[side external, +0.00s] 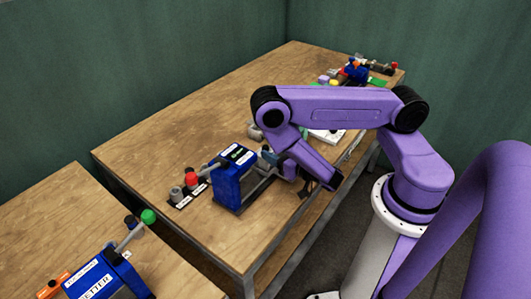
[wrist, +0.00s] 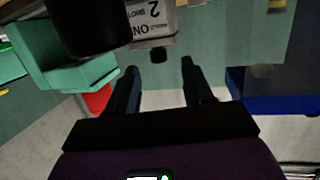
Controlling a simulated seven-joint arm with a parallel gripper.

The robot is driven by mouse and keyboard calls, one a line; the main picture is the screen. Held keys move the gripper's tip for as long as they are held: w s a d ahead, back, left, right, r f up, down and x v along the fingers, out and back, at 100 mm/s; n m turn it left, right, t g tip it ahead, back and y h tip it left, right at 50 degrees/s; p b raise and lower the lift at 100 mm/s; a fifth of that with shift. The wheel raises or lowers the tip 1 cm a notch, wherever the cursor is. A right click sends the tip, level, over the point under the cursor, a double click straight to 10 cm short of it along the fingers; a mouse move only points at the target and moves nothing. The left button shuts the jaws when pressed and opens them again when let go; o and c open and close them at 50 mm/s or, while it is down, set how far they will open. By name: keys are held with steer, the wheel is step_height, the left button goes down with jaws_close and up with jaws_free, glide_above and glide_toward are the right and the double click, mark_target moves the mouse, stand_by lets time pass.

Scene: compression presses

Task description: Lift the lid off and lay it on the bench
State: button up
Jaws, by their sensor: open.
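I cannot make out a distinct lid in either view. The blue press (side external: 230,183) stands on the wooden bench (side external: 190,120), with a dark labelled top and grey rails at its right. My gripper (wrist: 158,76) is open and empty in the wrist view, its two dark fingers apart. In the side view it is low beside the bench's front edge, right of the blue press, and partly hidden by my arm. A grey labelled block (wrist: 151,22) lies beyond the fingertips, with a small dark knob (wrist: 159,55) below it.
A red knob (side external: 191,179) and a grey knob (side external: 176,194) stand left of the press. Another blue device (side external: 98,276) with a green-tipped lever is in the foreground. Coloured items crowd the far end. The wrist view shows a teal holder (wrist: 65,70) left and a blue body (wrist: 270,100) right.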

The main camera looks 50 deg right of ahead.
mark_target(266, 147)
steer(key=shift+x, duration=2.5)
steer(key=shift+c, duration=0.3)
jaws_close()
